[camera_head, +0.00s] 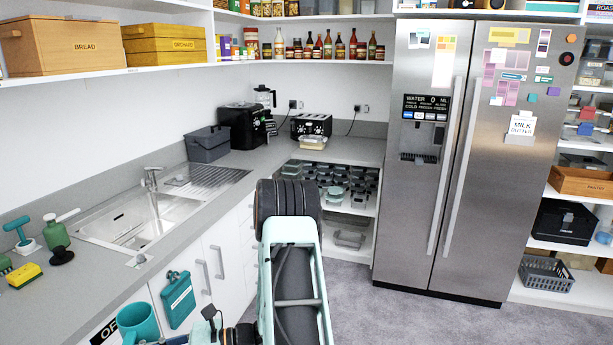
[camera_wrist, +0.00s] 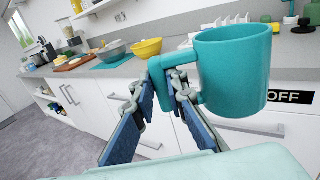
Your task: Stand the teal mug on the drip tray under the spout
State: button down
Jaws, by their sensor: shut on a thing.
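The teal mug (camera_head: 138,322) is at the lower left of the head view, its mouth facing up. In the wrist view the mug (camera_wrist: 235,75) is large, close and roughly upright. My gripper (camera_wrist: 165,80) is shut on its handle and holds it in the air in front of the counter. The drip tray (camera_head: 418,158) is at the bottom of the dispenser recess in the left fridge door, far from my gripper. The dispenser panel (camera_head: 425,107) above it reads WATER 0 ML. The spout is too small and dark to make out clearly.
The steel fridge (camera_head: 400,220) has two long vertical handles (camera_head: 446,170). The counter with a sink (camera_head: 135,220) runs along the left. Open shelves (camera_head: 365,205) of containers stand left of the fridge. Grey floor (camera_head: 350,310) in front of the fridge is clear.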

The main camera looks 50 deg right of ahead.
aim_at(411, 157)
jog(key=i+l+z, duration=0.2)
jog(key=l, duration=0.25)
jog(key=l+z, duration=0.15)
jog(key=l, duration=0.3)
jog(key=i+l+z, duration=0.2)
jog(key=l, duration=0.2)
jog(key=i+l, duration=0.15)
jog(key=l, duration=0.25)
jog(key=i+l, duration=0.15)
jog(key=l, duration=0.25)
jog(key=i+l+z, duration=0.1)
jog(key=l, duration=0.3)
jog(key=i+l, duration=0.15)
jog(key=l, duration=0.2)
jog(key=i+l, duration=0.15)
jog(key=l, duration=0.25)
jog(key=z, duration=0.05)
